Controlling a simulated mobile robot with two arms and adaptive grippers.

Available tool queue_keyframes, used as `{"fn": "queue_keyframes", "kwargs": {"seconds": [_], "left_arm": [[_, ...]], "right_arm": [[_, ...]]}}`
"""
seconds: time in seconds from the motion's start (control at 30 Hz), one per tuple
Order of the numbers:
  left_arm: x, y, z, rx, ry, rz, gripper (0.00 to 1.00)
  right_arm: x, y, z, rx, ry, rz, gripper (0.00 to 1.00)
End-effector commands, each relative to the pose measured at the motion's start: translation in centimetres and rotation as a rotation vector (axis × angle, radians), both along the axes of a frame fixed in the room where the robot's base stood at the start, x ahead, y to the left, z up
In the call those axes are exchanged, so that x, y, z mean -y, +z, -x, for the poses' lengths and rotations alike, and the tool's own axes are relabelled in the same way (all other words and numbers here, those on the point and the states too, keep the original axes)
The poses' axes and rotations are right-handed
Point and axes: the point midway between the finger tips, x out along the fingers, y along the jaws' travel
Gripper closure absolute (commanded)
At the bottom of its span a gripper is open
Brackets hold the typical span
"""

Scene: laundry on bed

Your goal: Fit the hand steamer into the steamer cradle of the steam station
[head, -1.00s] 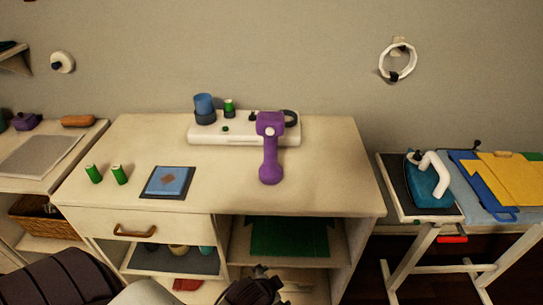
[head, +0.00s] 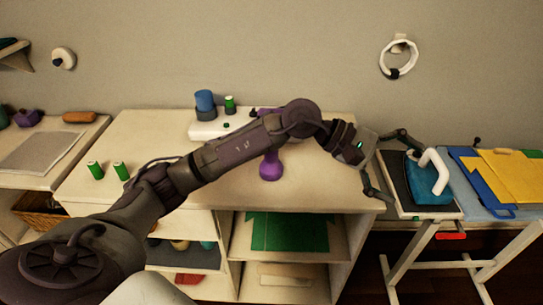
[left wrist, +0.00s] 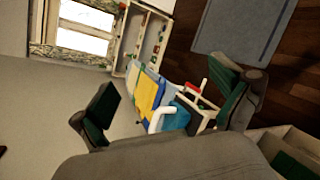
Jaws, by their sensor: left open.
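The purple hand steamer (head: 270,168) is on the tabletop at the front of the white steam station (head: 207,132). My left arm crosses in front of it, so only its lower end and a bit of purple near the top show. The dark ring at the station's right end, seen earlier and perhaps the cradle, is hidden behind my arm. My left gripper (head: 388,165) is open and empty, right of the steamer, past the table's right edge and near the ironing board. The left wrist view shows its spread fingers (left wrist: 170,105) with nothing between them. My right gripper is not in view.
The ironing board holds a teal iron (head: 428,178) with a white handle, close to my left gripper, and yellow and blue cloths (head: 510,175). The tabletop right of the steamer is clear beneath my arm.

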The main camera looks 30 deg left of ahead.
Motion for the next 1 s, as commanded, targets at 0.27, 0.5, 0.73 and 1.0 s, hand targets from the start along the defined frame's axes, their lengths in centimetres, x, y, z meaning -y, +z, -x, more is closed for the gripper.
{"fn": "queue_keyframes", "kwargs": {"seconds": [0.27,0.5,0.73,1.0], "left_arm": [[-21.5,0.7,-5.5,0.319,-0.114,-1.116,0.00],[-31.2,4.6,-4.3,0.224,-0.136,-1.466,0.00],[-32.7,1.6,-5.3,0.206,-0.144,-1.488,0.00],[-33.4,-2.3,-6.7,0.211,-0.141,-1.486,0.00]], "right_arm": [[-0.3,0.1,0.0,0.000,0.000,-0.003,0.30],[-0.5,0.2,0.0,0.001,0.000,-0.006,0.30],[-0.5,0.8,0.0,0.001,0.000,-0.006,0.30],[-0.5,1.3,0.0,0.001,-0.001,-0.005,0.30]]}}
